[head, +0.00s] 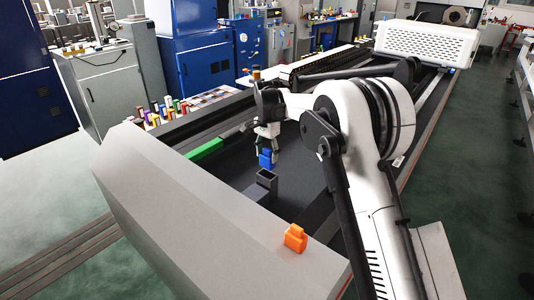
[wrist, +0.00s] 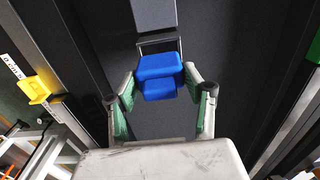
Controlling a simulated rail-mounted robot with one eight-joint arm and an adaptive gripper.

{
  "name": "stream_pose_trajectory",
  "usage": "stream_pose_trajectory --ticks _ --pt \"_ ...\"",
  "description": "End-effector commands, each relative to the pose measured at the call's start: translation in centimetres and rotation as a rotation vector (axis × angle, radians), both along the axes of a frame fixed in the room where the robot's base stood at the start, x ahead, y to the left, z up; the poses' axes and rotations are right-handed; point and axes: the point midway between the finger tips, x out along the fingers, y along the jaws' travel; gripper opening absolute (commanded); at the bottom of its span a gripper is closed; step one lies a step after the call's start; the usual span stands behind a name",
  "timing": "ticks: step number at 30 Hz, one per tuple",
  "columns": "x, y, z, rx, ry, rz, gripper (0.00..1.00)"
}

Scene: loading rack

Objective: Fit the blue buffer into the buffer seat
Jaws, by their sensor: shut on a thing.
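The blue buffer (head: 267,159) hangs below my gripper (head: 265,143), which is shut on it. In the wrist view the blue buffer (wrist: 158,68) sits between the two green-padded fingers of my gripper (wrist: 160,88). The buffer seat (head: 262,187) is a dark grey, open-topped box on the dark bed. In the head view the buffer is above and just behind the seat, apart from it. In the wrist view the seat's rim (wrist: 158,42) shows just past the buffer, which covers part of it. The buffer's lower end is partly hidden.
An orange block (head: 295,238) stands on the grey front ledge (head: 210,205). A green bar (head: 204,151) lies along the left rail. Several coloured pieces stand further left. The dark bed around the seat is clear. A yellow part (wrist: 36,89) is at the left in the wrist view.

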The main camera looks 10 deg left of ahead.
Motion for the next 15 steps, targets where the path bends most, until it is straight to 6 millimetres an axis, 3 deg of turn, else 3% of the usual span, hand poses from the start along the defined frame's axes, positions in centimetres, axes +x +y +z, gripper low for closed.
stream_pose_trajectory --ticks 15 --pt "0.0 0.0 -3.3 0.000 0.000 0.000 0.16"
